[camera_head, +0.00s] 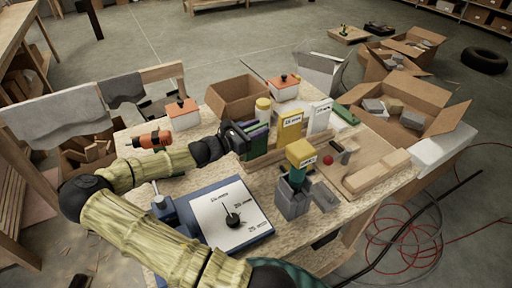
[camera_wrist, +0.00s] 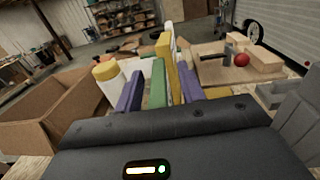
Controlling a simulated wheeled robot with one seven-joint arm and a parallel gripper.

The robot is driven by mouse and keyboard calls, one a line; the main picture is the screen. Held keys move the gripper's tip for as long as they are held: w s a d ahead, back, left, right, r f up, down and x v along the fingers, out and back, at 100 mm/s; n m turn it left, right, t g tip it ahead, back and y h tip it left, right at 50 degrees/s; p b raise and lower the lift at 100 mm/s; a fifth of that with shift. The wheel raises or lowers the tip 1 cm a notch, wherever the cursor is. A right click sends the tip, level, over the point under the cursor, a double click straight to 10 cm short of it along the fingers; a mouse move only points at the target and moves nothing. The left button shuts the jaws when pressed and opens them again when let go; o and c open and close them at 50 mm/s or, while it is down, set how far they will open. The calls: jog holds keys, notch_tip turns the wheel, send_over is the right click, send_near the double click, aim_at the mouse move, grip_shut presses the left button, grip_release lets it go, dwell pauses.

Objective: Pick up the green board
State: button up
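The green board (camera_wrist: 158,84) stands upright in the wrist view, between the two purple fingers of my gripper (camera_wrist: 161,92). A gap shows on each side of the board, so the gripper is open around it. In the head view, my gripper (camera_head: 252,137) reaches in from the left at the board's place, low over the workbench. The board is mostly hidden there by the fingers. A yellow board (camera_head: 290,128) and a white board (camera_head: 319,117) stand upright just to its right.
A yellow-lidded jar (camera_head: 263,108) and an open cardboard box (camera_head: 238,97) are close behind my gripper. A blue device with a white dial plate (camera_head: 232,215) is in front.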

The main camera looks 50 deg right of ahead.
dwell(0.4)
grip_shut()
jog(key=shift+r, duration=0.1)
notch_tip(320, 180, up, 10)
jog(key=shift+b, duration=0.35)
dwell(0.6)
